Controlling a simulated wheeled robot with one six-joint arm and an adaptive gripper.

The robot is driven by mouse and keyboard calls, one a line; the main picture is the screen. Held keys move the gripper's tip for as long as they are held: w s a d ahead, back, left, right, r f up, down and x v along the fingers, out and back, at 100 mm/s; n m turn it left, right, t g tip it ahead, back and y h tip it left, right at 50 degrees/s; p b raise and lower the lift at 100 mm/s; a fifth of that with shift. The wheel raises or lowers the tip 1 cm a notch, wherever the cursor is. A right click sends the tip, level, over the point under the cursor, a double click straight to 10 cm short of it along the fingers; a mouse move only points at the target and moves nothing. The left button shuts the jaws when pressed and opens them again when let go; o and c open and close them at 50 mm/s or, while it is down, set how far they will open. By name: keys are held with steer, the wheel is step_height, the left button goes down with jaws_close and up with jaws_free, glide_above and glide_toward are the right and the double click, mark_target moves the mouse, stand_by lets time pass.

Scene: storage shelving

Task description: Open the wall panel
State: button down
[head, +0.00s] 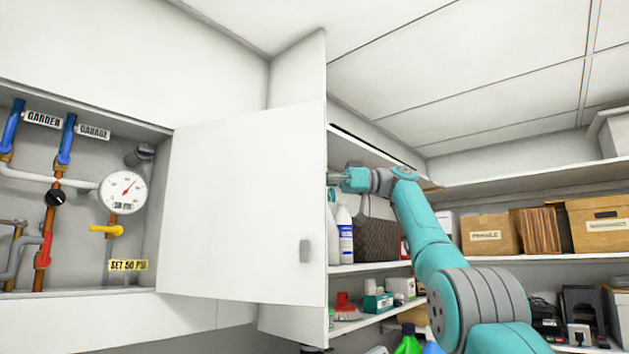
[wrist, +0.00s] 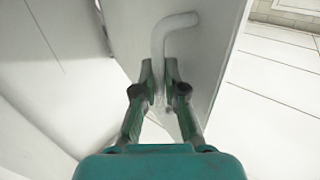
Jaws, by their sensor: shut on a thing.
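The wall panel (head: 240,205) is a white door standing open at the right of a recess in the head view. A small grey latch (head: 305,251) sits near its right edge. My gripper (head: 337,177) reaches to the panel's right edge from the far right side, its fingertips hidden there. In the wrist view, my gripper (wrist: 160,85) is shut on a pale bent handle (wrist: 172,25) fixed to a white panel face (wrist: 125,30). The handle's lower part lies between the fingers.
The open recess (head: 75,268) holds blue and copper pipes, a round gauge (head: 122,191) and a yellow valve (head: 106,230). At right, shelves (head: 480,259) hold bottles, a wicker basket (head: 374,230) and boxes (head: 490,234), close to my arm.

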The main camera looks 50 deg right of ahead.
steer(key=c, duration=1.2)
jaws_free()
steer(key=shift+a, duration=0.1)
